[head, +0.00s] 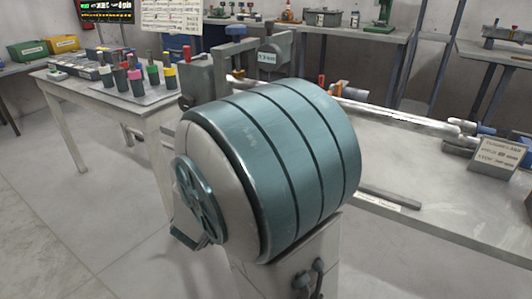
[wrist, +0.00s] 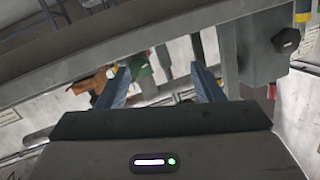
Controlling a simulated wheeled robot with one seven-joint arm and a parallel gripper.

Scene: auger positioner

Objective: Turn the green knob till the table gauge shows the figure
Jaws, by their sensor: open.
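My gripper (wrist: 158,68) is open in the wrist view, its two blue fingers apart with nothing visibly held between them. A green piece (wrist: 140,64) shows beyond the left finger; I cannot tell whether it is the green knob. In the head view, a green-topped black piece (head: 152,75) stands among similar pieces with pink, yellow and red tops on the left table. A small pale plate (head: 266,57) with unreadable marks sits on grey metalwork behind the drum. I cannot pick out the table gauge or its reading. I cannot make out my gripper in the head view.
A large teal banded drum (head: 290,150) with a spoked handwheel (head: 200,200) fills the middle and hides part of the bench (head: 420,190). A lettered block (head: 497,155) stands at right. In the wrist view, a grey bar (wrist: 150,32) crosses close above the fingers. Floor at left is clear.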

